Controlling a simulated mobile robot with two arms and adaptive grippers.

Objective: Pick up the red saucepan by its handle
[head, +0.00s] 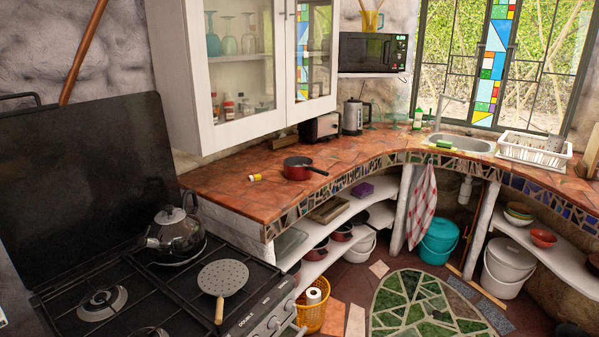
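The red saucepan (298,170) stands upright on the terracotta-tiled counter (232,187), left of the picture's middle. Its dark handle (318,170) points right and slightly toward the front edge of the counter. Nothing covers the pan. Neither of my grippers shows in the head view, so nothing is seen touching the saucepan.
A small yellow-and-white item (255,178) lies left of the saucepan. A toaster (320,128) and a kettle (353,117) stand behind it. A white wall cabinet (240,75) hangs above the counter. The stove (130,290) with a dark kettle (174,231) is at front left.

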